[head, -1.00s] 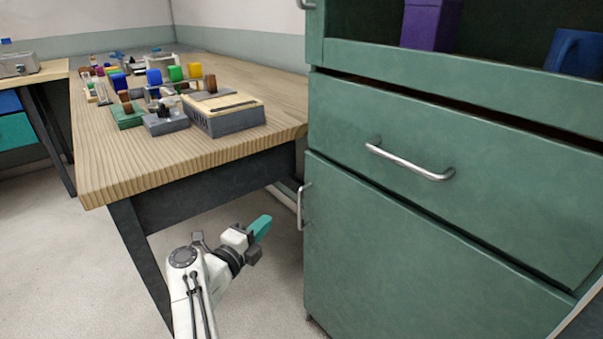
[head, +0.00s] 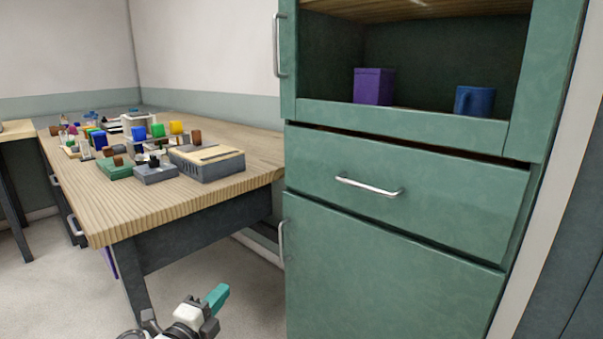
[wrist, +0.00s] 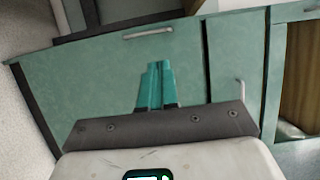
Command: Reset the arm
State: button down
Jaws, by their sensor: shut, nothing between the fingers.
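My gripper (head: 218,297) is low in the head view, in front of the gap between the wooden table and the green cabinet (head: 390,265). Its teal fingers are together with nothing between them. In the wrist view the shut fingers (wrist: 156,85) point toward the green cabinet front (wrist: 110,75), apart from it as far as I can tell. My arm's lower part is cut off by the bottom edge of the head view.
The wooden table (head: 130,210) bears a grey device (head: 207,163), small boxes and several coloured pieces. The cabinet has a drawer handle (head: 368,187), and an open shelf holds a purple box (head: 374,86) and a blue mug (head: 475,100). Floor (head: 60,290) is clear at left.

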jog(key=w+d+f+n+t+y, duration=0.1)
jog(key=w+d+n+t+y, duration=0.35)
jog(key=d+n+y, duration=0.6)
jog(key=s+d+f+n+g+y, duration=0.2)
jog(key=s+d+f+n+g, duration=0.2)
jog(key=d+f+n, duration=0.45)
jog(key=s+d+f+n+g+h, duration=0.1)
jog(key=s+d+f+n+g, duration=0.2)
jog(key=s+d, duration=0.35)
jog(key=s+d+f+g, duration=0.4)
jog(key=s+d+f, duration=0.1)
jog(key=s+d, duration=0.15)
jog(key=s+d+f+g+h, duration=0.25)
jog(key=s+d, duration=0.25)
jog(key=s, duration=0.5)
jog(key=s+d+f+g+h, duration=0.1)
jog(key=s+d+g, duration=0.25)
jog(key=s, duration=0.65)
jog(key=s+d+r+g+h, duration=0.1)
jog(key=s+d+g+h, duration=0.3)
jog(key=s, duration=0.9)
notch_tip(320, 180, up, 26)
jog(key=y+p, duration=0.2)
jog(key=p, duration=2.4)
jog(key=shift+s+d+r, duration=0.15)
jog(key=shift+s+d, duration=0.1)
